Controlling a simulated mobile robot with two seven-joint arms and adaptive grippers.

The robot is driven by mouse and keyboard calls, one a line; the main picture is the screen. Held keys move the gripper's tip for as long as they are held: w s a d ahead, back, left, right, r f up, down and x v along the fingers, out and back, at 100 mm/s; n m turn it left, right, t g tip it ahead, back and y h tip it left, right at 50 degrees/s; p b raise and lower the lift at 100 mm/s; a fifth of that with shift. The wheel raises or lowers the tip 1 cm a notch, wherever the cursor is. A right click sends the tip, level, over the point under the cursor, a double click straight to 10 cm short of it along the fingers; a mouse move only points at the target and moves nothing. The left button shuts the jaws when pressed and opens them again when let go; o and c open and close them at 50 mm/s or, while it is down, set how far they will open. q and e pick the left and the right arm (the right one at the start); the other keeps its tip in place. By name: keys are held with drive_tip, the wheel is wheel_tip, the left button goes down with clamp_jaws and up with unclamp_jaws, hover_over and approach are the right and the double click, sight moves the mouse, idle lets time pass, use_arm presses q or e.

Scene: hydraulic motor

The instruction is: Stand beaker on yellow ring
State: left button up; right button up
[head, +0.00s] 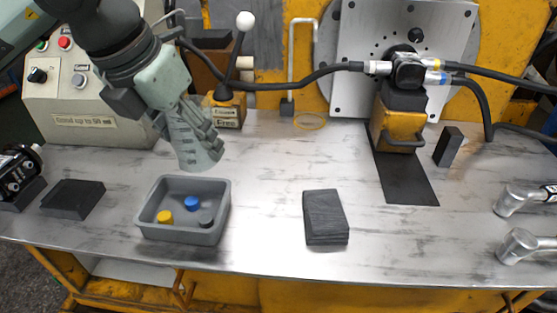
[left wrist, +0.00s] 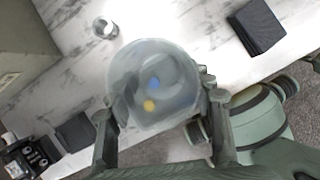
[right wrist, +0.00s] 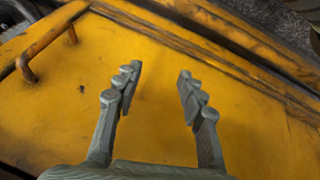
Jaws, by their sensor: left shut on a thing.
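My left gripper (head: 207,118) is shut on a clear, tapering beaker (head: 190,145). In the head view it holds the beaker slightly tilted, just behind and above the grey tray. In the left wrist view the beaker (left wrist: 155,75) fills the middle between the fingers, with blue and yellow pieces showing through it. The thin yellow ring (head: 310,121) lies on the bench near its back edge, to the right of the beaker and apart from it. My right gripper (right wrist: 157,90) shows only in the right wrist view, open and empty before a yellow panel.
The grey tray (head: 224,200) holds blue, yellow and dark pieces. A lever with a white knob (head: 245,21) and a white bent rod (head: 291,60) stand near the ring. A dark block (head: 325,217) lies in front. Black hoses (head: 290,84) cross behind. Bench between tray and ring is clear.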

use_arm(q)
drive_tip(key=shift+w+d+f, duration=0.15)
drive_tip(key=shift+w+f, duration=0.05)
drive_tip(key=shift+w, duration=0.15)
drive_tip(key=w+d+f, duration=0.1)
drive_tip(key=w+f, duration=0.1)
drive_tip(key=w+d+f, duration=0.2)
drive_tip(key=w, duration=0.1)
drive_tip(key=w+d+f, duration=0.2)
drive_tip(key=w, duration=0.1)
drive_tip(key=shift+w+d+p, duration=0.15)
drive_tip(key=shift+d+p, duration=0.05)
drive_tip(key=shift+p, duration=0.15)
drive_tip(key=shift+w+d+f, duration=0.25)
drive_tip(key=shift+w+f, duration=0.1)
drive_tip(key=shift+w, duration=0.05)
wheel_tip(320, 180, down, 3)
drive_tip(key=shift+a+f, duration=0.1)
drive_tip(key=shift+f, duration=0.35)
use_arm(e)
drive_tip(key=s+d, duration=0.1)
drive_tip(key=s+d+f+g, duration=0.1)
drive_tip(key=shift+s+g, duration=0.3)
drive_tip(key=shift+s, duration=0.05)
drive_tip(key=shift+w+a, duration=0.1)
